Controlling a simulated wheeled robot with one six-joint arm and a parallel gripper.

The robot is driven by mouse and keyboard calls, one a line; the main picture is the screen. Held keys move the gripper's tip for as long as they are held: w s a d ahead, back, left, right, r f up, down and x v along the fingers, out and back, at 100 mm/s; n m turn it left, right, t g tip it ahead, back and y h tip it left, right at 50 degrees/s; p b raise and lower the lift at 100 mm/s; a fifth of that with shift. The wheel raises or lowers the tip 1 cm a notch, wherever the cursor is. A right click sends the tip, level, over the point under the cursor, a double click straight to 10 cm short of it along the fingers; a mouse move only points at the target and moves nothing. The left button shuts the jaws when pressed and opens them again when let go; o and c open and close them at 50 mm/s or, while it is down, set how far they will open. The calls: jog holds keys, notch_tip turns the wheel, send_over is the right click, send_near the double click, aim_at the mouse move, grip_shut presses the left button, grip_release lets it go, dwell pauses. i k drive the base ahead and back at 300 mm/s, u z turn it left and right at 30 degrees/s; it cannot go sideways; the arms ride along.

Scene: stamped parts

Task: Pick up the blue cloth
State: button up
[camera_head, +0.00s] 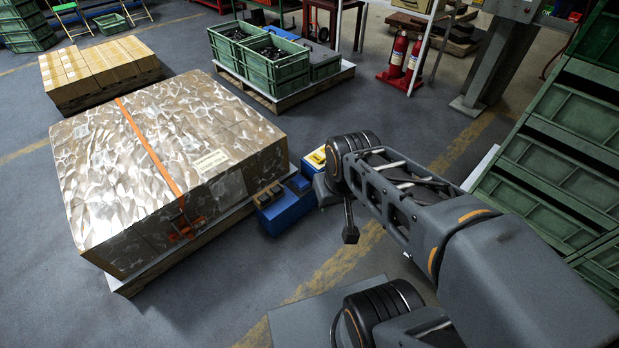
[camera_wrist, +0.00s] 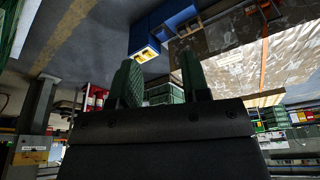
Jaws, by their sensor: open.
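I cannot make out a cloth for certain. A blue object (camera_head: 285,212) lies on the floor against the right side of the wrapped pallet load, with brownish pieces on its top; it looks like a box or cart rather than cloth. Blue surfaces (camera_wrist: 168,22) also show at the top of the wrist view, beside a yellow and white item (camera_wrist: 146,54). My gripper (camera_wrist: 161,82) has its two green-grey fingers spread apart with nothing between them.
The large wrapped load (camera_head: 190,165) with an orange strap fills the left. Green crates (camera_head: 270,65) stand on a pallet behind it. Red extinguishers (camera_head: 400,55) stand at the back. Floor in front is open.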

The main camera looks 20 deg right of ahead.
aim_at(299, 182)
jog(key=i, duration=0.25)
jog(key=z, duration=0.15)
jog(key=k, duration=0.6)
jog(key=z, duration=0.4)
jog(key=i, duration=1.75)
jog(key=u, duration=0.8)
